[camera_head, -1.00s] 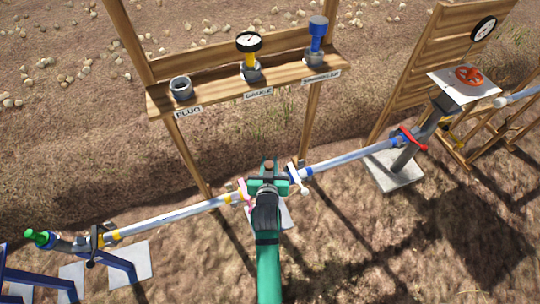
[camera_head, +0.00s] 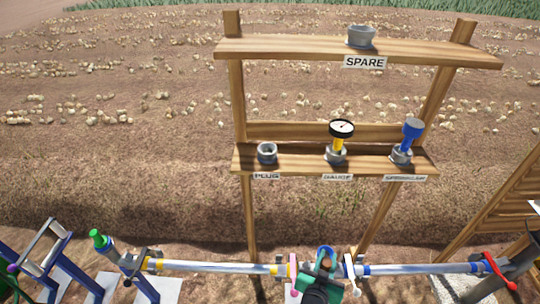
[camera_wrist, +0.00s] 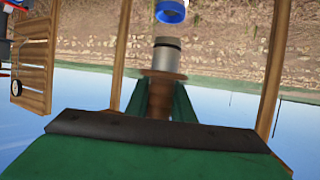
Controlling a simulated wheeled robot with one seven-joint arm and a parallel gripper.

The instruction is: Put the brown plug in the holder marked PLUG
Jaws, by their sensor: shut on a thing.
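My gripper (camera_head: 318,284) is low in the middle of the head view, in front of the shelf frame. In the wrist view its green fingers are shut on the brown plug (camera_wrist: 160,97). The plug's grey metal end with a dark ring points away from my gripper. A blue-rimmed pipe opening (camera_wrist: 171,11) is beyond the plug's end, with a gap between them. The blue rim also shows in the head view (camera_head: 326,249). The grey holder marked PLUG (camera_head: 267,153) stands empty at the left of the lower shelf, above and left of my gripper.
The lower shelf (camera_head: 300,166) also bears a yellow gauge (camera_head: 340,139) and a blue sprinkler (camera_head: 411,133) in holders. An empty SPARE holder (camera_head: 361,37) stands on the upper shelf. Pipes with valve handles run both sides of my gripper. A wooden board is at right.

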